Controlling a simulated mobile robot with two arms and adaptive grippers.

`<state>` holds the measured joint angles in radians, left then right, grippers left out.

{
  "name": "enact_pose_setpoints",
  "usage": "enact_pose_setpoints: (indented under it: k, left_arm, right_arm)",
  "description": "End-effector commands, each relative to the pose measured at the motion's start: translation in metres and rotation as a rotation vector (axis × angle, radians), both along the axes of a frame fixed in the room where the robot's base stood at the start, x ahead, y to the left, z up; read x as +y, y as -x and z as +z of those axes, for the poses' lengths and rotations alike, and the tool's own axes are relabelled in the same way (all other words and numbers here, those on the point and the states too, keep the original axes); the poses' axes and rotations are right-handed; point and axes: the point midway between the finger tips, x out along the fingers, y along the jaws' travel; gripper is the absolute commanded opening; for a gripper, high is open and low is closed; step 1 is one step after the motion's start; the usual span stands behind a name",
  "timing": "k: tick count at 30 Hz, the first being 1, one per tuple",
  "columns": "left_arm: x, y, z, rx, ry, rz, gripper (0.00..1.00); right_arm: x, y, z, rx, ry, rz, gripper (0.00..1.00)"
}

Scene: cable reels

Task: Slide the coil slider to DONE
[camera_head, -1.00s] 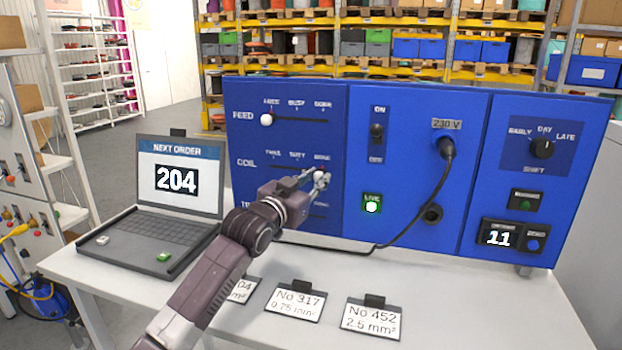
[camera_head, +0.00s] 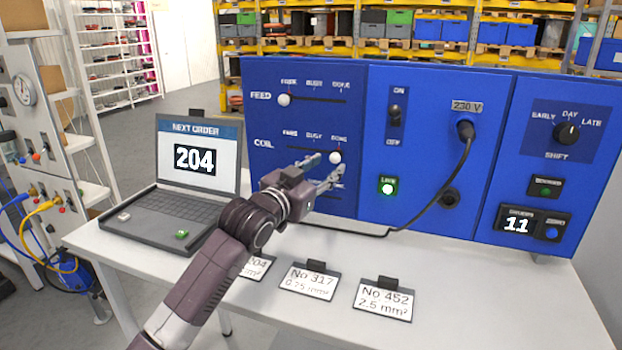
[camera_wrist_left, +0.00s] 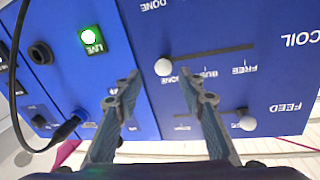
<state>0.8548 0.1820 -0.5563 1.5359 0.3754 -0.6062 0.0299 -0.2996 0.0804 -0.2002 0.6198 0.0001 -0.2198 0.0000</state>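The blue panel (camera_head: 345,195) has a COIL slider whose white knob (camera_head: 335,157) stands at the right end of its slot, under the DONE label. In the left wrist view, where the panel appears upside down, the same knob (camera_wrist_left: 163,67) is at the slot's left end. My left gripper (camera_head: 328,168) is in front of the panel just below the knob, its fingers spread. In the left wrist view the fingertips (camera_wrist_left: 158,82) are apart with nothing between them, and the knob shows just beyond them. The third slider row is mostly hidden behind my gripper. My right gripper is not in view.
The FEED knob (camera_head: 284,99) sits at FREE above the COIL row. A black cable (camera_head: 447,187) hangs from the 230 V socket to the table. A laptop (camera_head: 180,200) showing 204 stands left, and label cards (camera_head: 309,281) lie in front on the white table.

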Motion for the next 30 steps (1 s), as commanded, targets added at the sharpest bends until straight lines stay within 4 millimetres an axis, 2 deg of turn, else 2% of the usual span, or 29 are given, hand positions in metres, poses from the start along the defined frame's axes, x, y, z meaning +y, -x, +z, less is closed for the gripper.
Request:
enact_pose_setpoints:
  k: [6, 12, 18, 30]
  left_arm:
    - [0.018, 0.033, 0.0, -0.001, 0.0, -0.001, 0.37]
    - [0.029, 0.054, 0.0, 0.0, 0.001, -0.002, 0.37]
    - [0.033, 0.062, -0.001, 0.002, 0.0, -0.002, 0.37]
    - [0.033, 0.062, 0.0, 0.0, 0.0, -0.002, 0.37]
  right_arm:
    - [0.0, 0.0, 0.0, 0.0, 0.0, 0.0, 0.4]
    - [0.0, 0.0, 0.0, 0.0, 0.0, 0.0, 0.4]
    - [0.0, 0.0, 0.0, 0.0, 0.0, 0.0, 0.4]
    - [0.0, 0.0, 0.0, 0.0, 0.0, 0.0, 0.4]
